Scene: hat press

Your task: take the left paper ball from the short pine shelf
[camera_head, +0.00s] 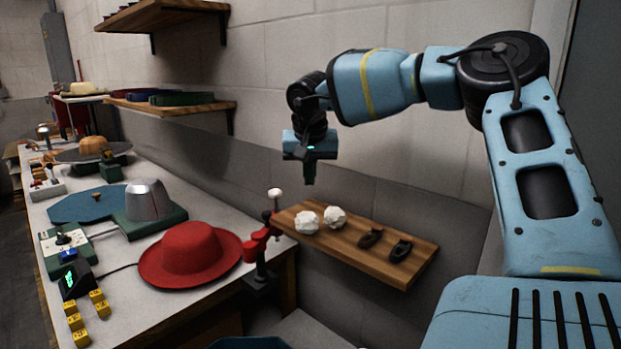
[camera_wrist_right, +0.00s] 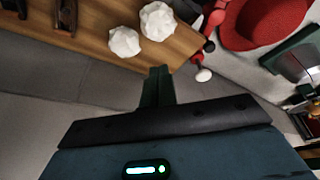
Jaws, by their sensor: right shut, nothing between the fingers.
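The short pine shelf (camera_head: 375,262) is fixed to the wall at the right of the workbench. Two crumpled white paper balls rest on its left part: the left paper ball (camera_head: 307,222) and the right paper ball (camera_head: 335,218). In the right wrist view the picture is turned about, so the left paper ball (camera_wrist_right: 158,21) is nearer the red hat and the right paper ball (camera_wrist_right: 124,41) is beside it. My right gripper (camera_head: 309,178) hangs above the shelf and the balls, fingers downward, shut and empty, apart from both balls. My left gripper is not in view.
Two dark objects (camera_head: 371,237) lie on the shelf's right part. A red clamp (camera_head: 258,245) and a white-topped knob (camera_head: 275,193) stand by the shelf's left end. A red hat (camera_head: 190,252) lies on the workbench (camera_head: 165,305). Two wall shelves hang at upper left.

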